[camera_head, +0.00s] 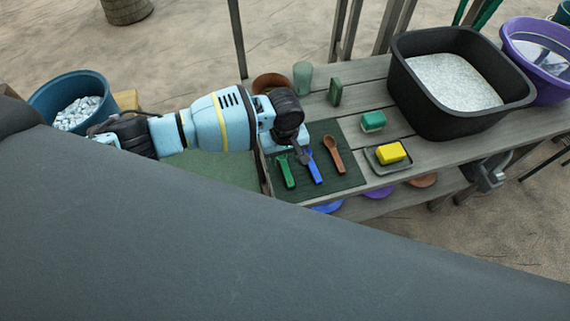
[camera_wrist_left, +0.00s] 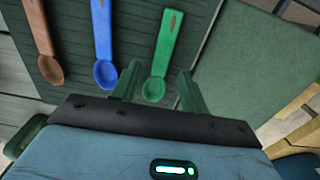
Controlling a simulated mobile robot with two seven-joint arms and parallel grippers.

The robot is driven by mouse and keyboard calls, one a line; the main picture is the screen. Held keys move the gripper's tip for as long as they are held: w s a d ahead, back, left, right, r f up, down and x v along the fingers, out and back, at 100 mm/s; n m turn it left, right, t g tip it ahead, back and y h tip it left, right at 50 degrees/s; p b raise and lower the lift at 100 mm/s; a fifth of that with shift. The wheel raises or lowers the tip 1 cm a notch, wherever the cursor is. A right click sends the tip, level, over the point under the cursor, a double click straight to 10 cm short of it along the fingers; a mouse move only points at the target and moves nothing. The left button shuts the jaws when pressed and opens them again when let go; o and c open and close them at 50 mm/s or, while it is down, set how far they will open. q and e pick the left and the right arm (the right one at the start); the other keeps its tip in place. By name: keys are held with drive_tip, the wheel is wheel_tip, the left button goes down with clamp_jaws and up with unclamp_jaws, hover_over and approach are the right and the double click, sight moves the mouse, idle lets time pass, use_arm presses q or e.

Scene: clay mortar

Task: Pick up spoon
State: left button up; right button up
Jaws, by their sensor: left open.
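Three spoons lie side by side on a dark green mat (camera_head: 346,181) on the grey slatted table: a green spoon (camera_head: 288,173), a blue spoon (camera_head: 315,172) and a brown spoon (camera_head: 334,156). My left gripper (camera_head: 295,152) is over the mat at the upper end of the green spoon. In the left wrist view the open fingers (camera_wrist_left: 158,88) show on either side of the bowl of the green spoon (camera_wrist_left: 162,50), with nothing gripped. The blue spoon (camera_wrist_left: 103,45) and brown spoon (camera_wrist_left: 43,42) lie to the left. Height above the mat is hard to judge. My right gripper is not in view.
Right of the mat are a yellow block (camera_head: 391,152) on a small tray and a green block (camera_head: 373,121). A black tub (camera_head: 410,105) of pale material stands behind them. A green cup (camera_head: 303,76) and brown pot (camera_head: 272,83) stand behind my gripper.

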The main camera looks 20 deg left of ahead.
use_arm(q)
wheel_tip(320, 180, down, 2)
drive_tip(key=shift+f, duration=0.1)
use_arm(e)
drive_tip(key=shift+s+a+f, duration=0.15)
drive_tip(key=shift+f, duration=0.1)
use_arm(q)
drive_tip(key=shift+c, duration=0.9)
clamp_jaws()
